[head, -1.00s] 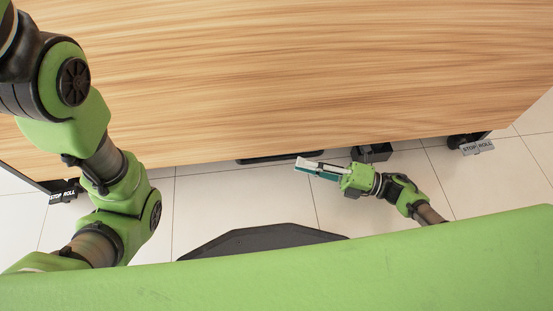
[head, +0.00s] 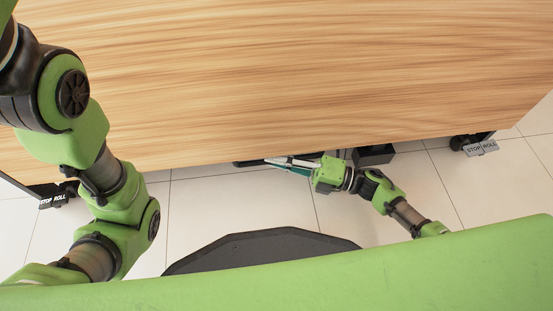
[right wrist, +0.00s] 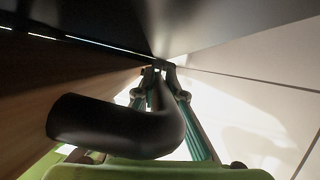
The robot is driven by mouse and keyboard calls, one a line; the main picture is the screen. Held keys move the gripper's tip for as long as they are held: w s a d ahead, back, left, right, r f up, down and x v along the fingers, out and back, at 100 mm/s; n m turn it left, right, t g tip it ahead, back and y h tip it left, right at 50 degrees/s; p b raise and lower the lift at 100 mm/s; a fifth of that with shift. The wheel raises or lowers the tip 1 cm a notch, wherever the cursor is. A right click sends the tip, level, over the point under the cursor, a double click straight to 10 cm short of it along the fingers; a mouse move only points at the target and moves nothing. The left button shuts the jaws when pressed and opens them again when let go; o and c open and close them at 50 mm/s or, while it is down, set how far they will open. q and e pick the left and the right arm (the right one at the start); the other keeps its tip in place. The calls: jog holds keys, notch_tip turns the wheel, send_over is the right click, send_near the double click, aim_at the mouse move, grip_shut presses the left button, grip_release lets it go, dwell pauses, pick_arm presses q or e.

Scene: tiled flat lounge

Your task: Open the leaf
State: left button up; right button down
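The leaf (head: 280,80) is a broad wood-grain panel filling the upper part of the head view. A black bar handle (head: 243,163) shows at its lower edge. In the right wrist view the handle (right wrist: 100,125) is a thick, curved black bar. My right gripper (head: 268,161) is beside the panel's lower edge at the handle, pointing left. In the right wrist view its teal-sided fingers (right wrist: 160,72) lie on either side of the far part of the bar, with tips close together. Whether they press on it cannot be told. My left arm stands at the left; its gripper is out of view.
Castors with "STOP ROLL" pedals stand at the left (head: 52,201) and right (head: 481,148) corners. A black block (head: 374,154) is under the edge behind my right wrist. Pale tiled floor (head: 215,205) is clear below the panel.

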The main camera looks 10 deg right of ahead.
jog(key=shift+s+r+p, duration=0.1)
jog(key=shift+s+p, duration=0.2)
jog(key=shift+p, duration=0.05)
jog(key=s+r+m+p, duration=0.2)
jog(key=s+p, duration=0.9)
jog(key=s, duration=0.4)
jog(key=shift+m+h, duration=0.3)
jog(key=shift+h, duration=0.1)
jog(key=c, duration=2.4)
grip_release()
jog(key=shift+o, duration=0.2)
